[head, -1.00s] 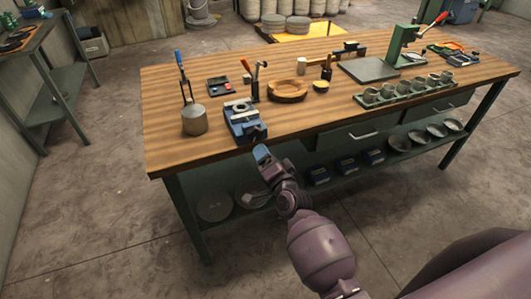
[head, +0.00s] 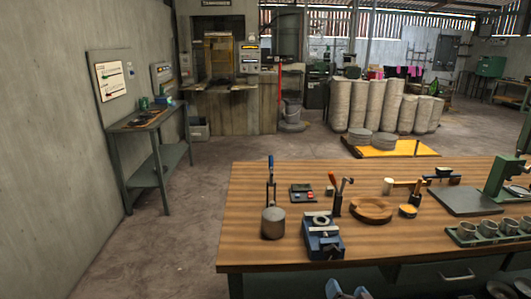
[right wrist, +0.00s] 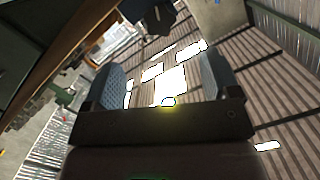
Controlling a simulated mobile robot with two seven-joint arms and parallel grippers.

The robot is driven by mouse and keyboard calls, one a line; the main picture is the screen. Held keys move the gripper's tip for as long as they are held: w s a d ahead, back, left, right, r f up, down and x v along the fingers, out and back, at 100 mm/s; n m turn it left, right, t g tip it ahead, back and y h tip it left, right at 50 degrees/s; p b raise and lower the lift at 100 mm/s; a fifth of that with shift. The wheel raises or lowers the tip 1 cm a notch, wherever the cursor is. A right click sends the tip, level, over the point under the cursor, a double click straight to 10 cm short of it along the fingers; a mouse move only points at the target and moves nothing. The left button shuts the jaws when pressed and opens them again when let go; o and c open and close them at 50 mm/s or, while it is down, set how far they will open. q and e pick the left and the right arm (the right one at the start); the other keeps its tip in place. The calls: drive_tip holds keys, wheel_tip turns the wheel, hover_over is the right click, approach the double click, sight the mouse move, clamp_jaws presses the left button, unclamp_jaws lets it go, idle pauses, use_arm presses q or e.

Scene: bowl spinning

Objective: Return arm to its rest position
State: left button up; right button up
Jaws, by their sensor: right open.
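My right gripper (head: 346,291) shows only as blue fingertips at the bottom edge of the head view, in front of the workbench (head: 265,256) and below the blue vise-like tool (head: 322,236). The rest of that arm is out of the frame. In the right wrist view, the right gripper (right wrist: 163,82) is open. Its two blue pads stand wide apart with nothing between them, and the slatted roof and bright gaps show behind. My left gripper is in neither view.
The bench holds a round wooden dish (head: 372,210), a metal weight with a handle (head: 272,222), a green press (head: 503,180) and a tray of cups (head: 492,237). A side table (head: 150,122) stands by the left wall. Floor between them is clear.

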drive_tip(key=s+d+f+n+g, duration=0.1)
drive_tip(key=s+d+f, duration=0.1)
drive_tip(key=s, duration=0.5)
drive_tip(key=s+d+f+n+g+h, duration=0.1)
drive_tip(key=s+d+f+n+g, duration=0.1)
drive_tip(key=s+f, duration=0.3)
drive_tip(key=s+d+f+n+g, duration=0.1)
drive_tip(key=s+d+f, duration=0.2)
drive_tip(key=s, duration=0.8)
drive_tip(key=shift+f+n+g+h, duration=0.3)
drive_tip(key=shift+f+n+g, duration=0.1)
drive_tip(key=shift+f, duration=0.05)
drive_tip(key=shift+s, duration=0.1)
